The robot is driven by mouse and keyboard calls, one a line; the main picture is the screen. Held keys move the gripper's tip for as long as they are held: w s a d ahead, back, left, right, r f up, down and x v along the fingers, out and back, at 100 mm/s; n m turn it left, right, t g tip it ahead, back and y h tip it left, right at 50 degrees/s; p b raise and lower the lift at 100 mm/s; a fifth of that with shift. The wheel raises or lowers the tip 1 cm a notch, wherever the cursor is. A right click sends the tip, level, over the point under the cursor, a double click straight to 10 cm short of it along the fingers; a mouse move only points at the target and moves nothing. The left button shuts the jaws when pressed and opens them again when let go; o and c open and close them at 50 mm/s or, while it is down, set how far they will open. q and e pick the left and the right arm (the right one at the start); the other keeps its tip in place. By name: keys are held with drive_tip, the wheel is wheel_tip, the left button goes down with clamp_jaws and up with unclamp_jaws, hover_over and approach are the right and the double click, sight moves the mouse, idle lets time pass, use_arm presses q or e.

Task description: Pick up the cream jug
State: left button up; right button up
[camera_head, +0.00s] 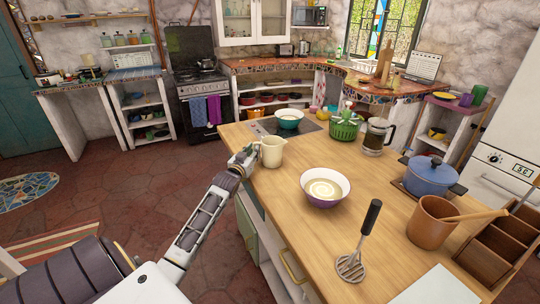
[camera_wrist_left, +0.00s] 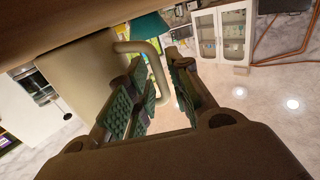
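The cream jug (camera_head: 272,154) stands upright on the wooden counter (camera_head: 400,215), near its left edge, its handle toward the left. My left gripper (camera_head: 243,158) is at the handle side, level with the jug. In the left wrist view the jug's body (camera_wrist_left: 75,88) fills the left, and its curved handle (camera_wrist_left: 148,47) reaches into the gap between the fingers. The left gripper's padded fingers (camera_wrist_left: 160,100) are apart, with a clear gap between them. Whether a finger touches the handle, I cannot tell. My right gripper is out of view.
A purple bowl (camera_head: 325,200) is to the right and nearer.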

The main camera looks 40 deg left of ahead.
use_arm(q)
drive_tip(key=shift+w+a, duration=0.2)
drive_tip(key=shift+w, duration=0.45)
drive_tip(key=shift+c, duration=0.4)
clamp_jaws()
drive_tip(key=shift+r, duration=0.1)
